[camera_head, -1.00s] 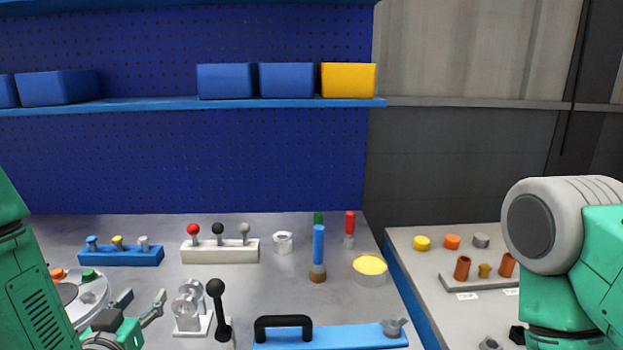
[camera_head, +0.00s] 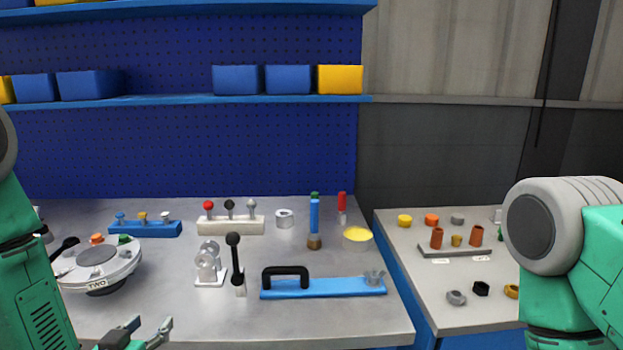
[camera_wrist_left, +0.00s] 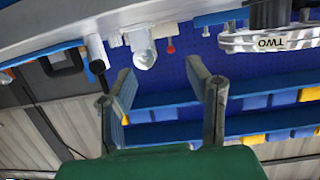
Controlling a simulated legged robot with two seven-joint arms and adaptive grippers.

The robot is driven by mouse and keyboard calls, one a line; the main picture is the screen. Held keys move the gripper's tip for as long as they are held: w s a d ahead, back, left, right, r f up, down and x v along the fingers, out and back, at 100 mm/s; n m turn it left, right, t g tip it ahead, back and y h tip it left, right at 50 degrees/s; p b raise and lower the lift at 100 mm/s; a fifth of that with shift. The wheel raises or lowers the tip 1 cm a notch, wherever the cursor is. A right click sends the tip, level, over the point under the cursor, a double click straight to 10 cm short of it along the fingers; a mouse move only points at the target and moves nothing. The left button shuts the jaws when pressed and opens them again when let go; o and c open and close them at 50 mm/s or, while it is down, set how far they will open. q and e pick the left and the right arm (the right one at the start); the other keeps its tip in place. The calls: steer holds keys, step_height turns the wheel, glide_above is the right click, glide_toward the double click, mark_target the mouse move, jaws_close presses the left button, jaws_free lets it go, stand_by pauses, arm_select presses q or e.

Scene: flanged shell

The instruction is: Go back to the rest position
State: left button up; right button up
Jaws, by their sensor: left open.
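My left gripper (camera_head: 146,332) is at the bottom left of the head view, in front of the bench's near edge. Its two fingers stand apart and it is empty; it also shows open in the left wrist view (camera_wrist_left: 165,85). The flanged shell (camera_head: 97,262), a round light-grey part marked TWO, sits on the bench to the left. It also shows at the top right of the left wrist view (camera_wrist_left: 270,40). My right arm shows at the right edge of the head view, but its gripper is out of view.
The grey bench (camera_head: 330,325) holds a black lever (camera_head: 234,262), a metal fixture (camera_head: 209,262), a blue plate with a black handle (camera_head: 325,287) and knob blocks. A second table (camera_head: 420,285) with small pegs stands to the right. The bench's front strip is clear.

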arm_select(q)
steer(key=s+d+f+m+g, duration=0.1)
steer(key=s+d+f+g, duration=0.2)
steer(key=s+f+g, duration=0.95)
steer(key=s+f, duration=0.3)
steer(key=s, duration=0.5)
steer(key=s+f+g, duration=0.2)
steer(key=s+f, duration=0.2)
steer(key=s, duration=0.5)
steer(key=shift+s+a+f, duration=0.3)
steer(key=shift+a, duration=0.1)
